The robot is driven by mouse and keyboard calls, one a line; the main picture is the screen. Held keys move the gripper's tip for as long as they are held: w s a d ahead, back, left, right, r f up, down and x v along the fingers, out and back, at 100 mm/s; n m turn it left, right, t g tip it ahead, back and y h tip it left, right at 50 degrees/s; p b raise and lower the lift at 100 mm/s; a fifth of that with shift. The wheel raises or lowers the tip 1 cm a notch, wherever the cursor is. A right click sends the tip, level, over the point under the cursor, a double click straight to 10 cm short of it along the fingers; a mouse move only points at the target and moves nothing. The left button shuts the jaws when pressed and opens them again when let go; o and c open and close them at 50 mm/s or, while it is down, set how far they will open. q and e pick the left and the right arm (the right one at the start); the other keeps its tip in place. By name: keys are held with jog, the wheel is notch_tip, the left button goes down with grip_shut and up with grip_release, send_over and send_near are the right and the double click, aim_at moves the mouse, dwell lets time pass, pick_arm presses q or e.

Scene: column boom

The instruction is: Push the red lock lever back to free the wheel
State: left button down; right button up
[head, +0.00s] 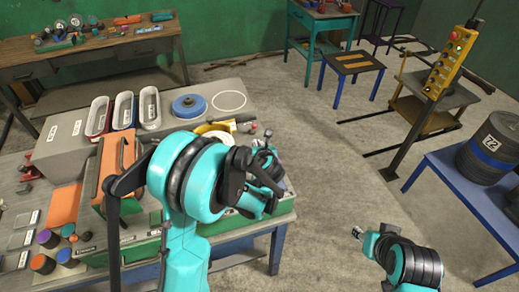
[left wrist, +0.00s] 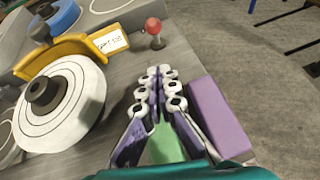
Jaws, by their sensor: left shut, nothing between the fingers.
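The red ball-topped lever (left wrist: 154,27) stands upright on the grey bench top, just beyond my left fingertips in the left wrist view. It is small in the head view (head: 268,133). The wheel (left wrist: 62,108), a white disc with a black knob, lies left of my fingers, beside a yellow part with a label (left wrist: 75,48). My arm hides most of the wheel in the head view. My left gripper (left wrist: 157,72) is shut and empty, pointing at the lever, apparently short of contact. My right gripper (head: 358,233) hangs over the floor; its jaws are too small to judge.
A purple block (left wrist: 219,115) sits close right of my left fingers. A blue disc (head: 189,105) and several bins (head: 124,110) stand further back on the bench. A blue table (head: 440,185) with dark weights stands at the right, with open floor between.

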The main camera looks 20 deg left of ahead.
pick_arm(q)
jog(key=w, duration=0.1)
jog(key=w+a, duration=0.1)
jog(key=w, duration=0.2)
jog(key=shift+a+f, duration=0.15)
jog(key=shift+a, duration=0.25)
jog(key=shift+w+a+r, duration=0.2)
jog(key=shift+w, duration=0.45)
jog(key=shift+d+r, duration=0.1)
